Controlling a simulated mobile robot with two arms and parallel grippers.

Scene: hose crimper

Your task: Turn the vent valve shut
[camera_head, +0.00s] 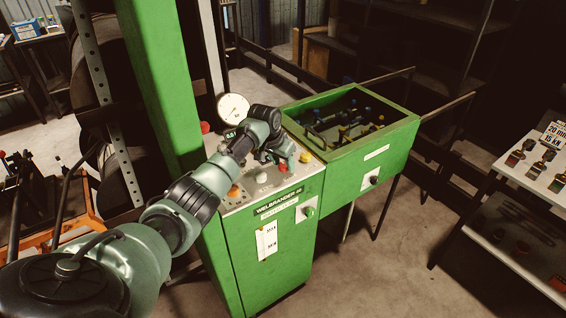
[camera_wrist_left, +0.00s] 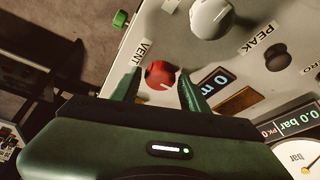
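The vent valve is a red knob (camera_wrist_left: 159,75) with a white mark, beside the word VENT on the pale control panel. In the left wrist view it sits between the two green fingers of my left gripper (camera_wrist_left: 161,92), with gaps visible on both sides. The fingers are apart; contact with the knob does not show. In the head view my left gripper (camera_head: 281,160) is over the panel's right part, and the red knob (camera_head: 283,168) is partly hidden by it. My right gripper is in neither view.
A large white knob (camera_wrist_left: 210,17) and a black PEAK knob (camera_wrist_left: 276,57) are nearby. A round pressure gauge (camera_head: 233,108) stands behind the panel. An open green bin (camera_head: 375,165) adjoins the green cabinet (camera_head: 245,250) on the right. A green post (camera_head: 160,80) rises at left.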

